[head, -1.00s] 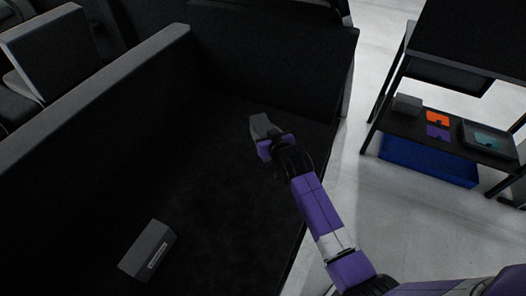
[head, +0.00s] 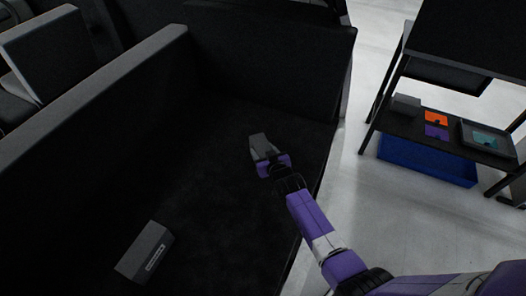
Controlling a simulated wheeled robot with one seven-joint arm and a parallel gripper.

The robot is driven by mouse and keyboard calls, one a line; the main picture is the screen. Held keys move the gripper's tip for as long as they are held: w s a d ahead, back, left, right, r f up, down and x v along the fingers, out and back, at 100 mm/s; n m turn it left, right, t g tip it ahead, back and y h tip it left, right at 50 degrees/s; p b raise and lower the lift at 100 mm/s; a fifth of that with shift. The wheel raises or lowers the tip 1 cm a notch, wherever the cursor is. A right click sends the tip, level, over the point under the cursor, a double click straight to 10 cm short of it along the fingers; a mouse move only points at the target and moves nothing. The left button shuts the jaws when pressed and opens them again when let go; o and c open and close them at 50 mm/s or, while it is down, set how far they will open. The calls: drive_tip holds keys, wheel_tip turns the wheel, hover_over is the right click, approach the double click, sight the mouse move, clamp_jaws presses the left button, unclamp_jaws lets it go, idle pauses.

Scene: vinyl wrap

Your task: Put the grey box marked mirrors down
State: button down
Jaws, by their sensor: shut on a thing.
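A small grey box (head: 262,146) is held at the end of my arm in the head view, over the dark floor of a vehicle's cargo bay (head: 215,195). My gripper (head: 268,160) is shut on it, and the purple gripper body covers the box's near end. I cannot read any marking on the held box. I cannot tell whether it touches the bay floor. Another grey box (head: 145,252) with a pale label rests on the bay floor at the lower left; its label is too small to read.
Dark walls close the bay at the left (head: 95,110) and back (head: 270,60). At the right stands a black shelf cart (head: 450,142) with a grey box, orange and purple pieces and a tray. A blue bin (head: 425,162) sits below. The bay's middle floor is clear.

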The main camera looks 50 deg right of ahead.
drive_tip(key=shift+f, duration=0.1)
drive_tip(key=c, duration=0.5)
unclamp_jaws()
